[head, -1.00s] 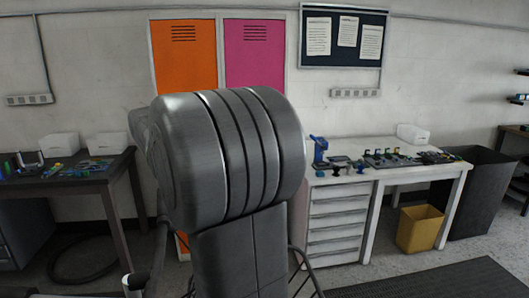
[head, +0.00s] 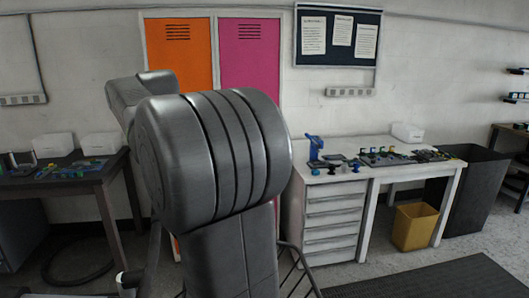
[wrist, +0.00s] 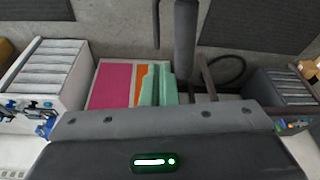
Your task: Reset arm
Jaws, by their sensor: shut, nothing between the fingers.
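My gripper (wrist: 156,74) shows in the wrist view as two teal fingers close together beyond the dark housing. It is shut and empty, and touches nothing that I can see. In the head view my grey arm fills the middle foreground, and the gripper itself is hidden or out of frame there. The wrist view is upside down, with the floor at the top and the lockers behind the fingers.
An orange locker (head: 179,60) and a pink locker (head: 248,60) stand behind my arm. A white workbench (head: 333,222) with tools is at right, beside a yellow bin (head: 415,227) and a dark bin (head: 474,190). A dark table (head: 60,186) is at left.

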